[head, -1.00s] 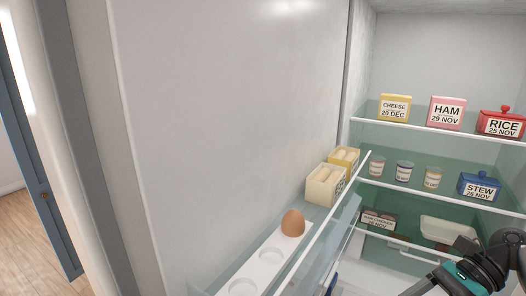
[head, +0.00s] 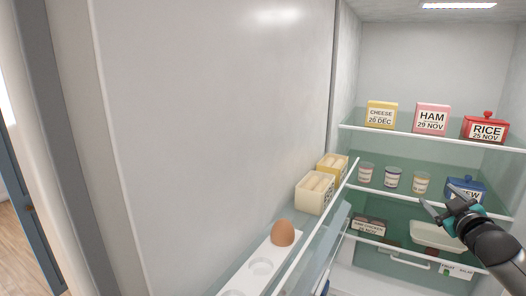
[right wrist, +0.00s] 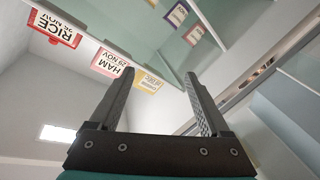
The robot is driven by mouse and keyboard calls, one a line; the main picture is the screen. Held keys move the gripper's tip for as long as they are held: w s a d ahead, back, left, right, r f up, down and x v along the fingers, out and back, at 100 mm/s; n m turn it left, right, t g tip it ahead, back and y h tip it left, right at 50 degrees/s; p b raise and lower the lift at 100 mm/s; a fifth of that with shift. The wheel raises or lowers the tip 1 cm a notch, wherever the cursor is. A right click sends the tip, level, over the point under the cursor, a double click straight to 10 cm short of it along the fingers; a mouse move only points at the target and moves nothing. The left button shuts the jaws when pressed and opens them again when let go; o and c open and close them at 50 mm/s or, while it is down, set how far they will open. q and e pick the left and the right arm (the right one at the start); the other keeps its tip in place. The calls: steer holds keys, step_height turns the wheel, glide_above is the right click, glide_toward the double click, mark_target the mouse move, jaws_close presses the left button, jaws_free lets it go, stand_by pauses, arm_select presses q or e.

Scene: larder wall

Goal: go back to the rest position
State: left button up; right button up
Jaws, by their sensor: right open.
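My right gripper (head: 438,202) is in front of the fridge shelves at the lower right of the head view. It is open, with nothing between its fingers. In the right wrist view its two fingers (right wrist: 155,100) stand wide apart, and the shelf goods show upside down beyond them. The gripper partly hides the blue stew container (head: 462,184) in the head view. My left gripper does not show.
The upper shelf holds a cheese box (head: 381,115), a ham box (head: 431,119) and a red rice container (head: 485,129). Small jars (head: 392,178) stand below. An egg (head: 283,233) sits in the door's white egg tray (head: 262,266), near two cream tubs (head: 315,193). A pale tray (head: 436,236) lies low inside.

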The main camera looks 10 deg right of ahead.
steer(key=s+a+f+g, duration=0.25)
steer(key=s+f, duration=0.25)
steer(key=f, duration=0.8)
steer(key=s+a+f+g+y, duration=0.1)
steer(key=s+a+f+g, duration=0.3)
steer(key=f, duration=0.9)
steer(key=s+a+f+g, duration=0.1)
steer(key=s+a+f, duration=0.1)
steer(key=s+f, duration=0.8)
steer(key=s+a+f+m+g+y, duration=0.1)
steer(key=s+a+f+g, duration=0.1)
steer(key=s+a+f, duration=0.6)
steer(key=s+a+f+g+y, duration=0.1)
steer(key=s+a+f+g, duration=0.15)
steer(key=s+f, duration=0.6)
steer(key=s+a+f+g+y+b, duration=0.1)
steer(key=s+a+f+g, duration=0.1)
steer(key=s+a+f, duration=0.4)
steer(key=s+a+f+g+y, duration=0.1)
steer(key=s+a+f, duration=0.1)
steer(key=s+a, duration=0.7)
step_height(320, 180, down, 21)
steer(key=s+d+b, duration=0.1)
steer(key=d+b, duration=0.1)
steer(key=b, duration=1.9)
steer(key=shift+d, duration=0.3)
steer(key=shift+c, duration=0.4)
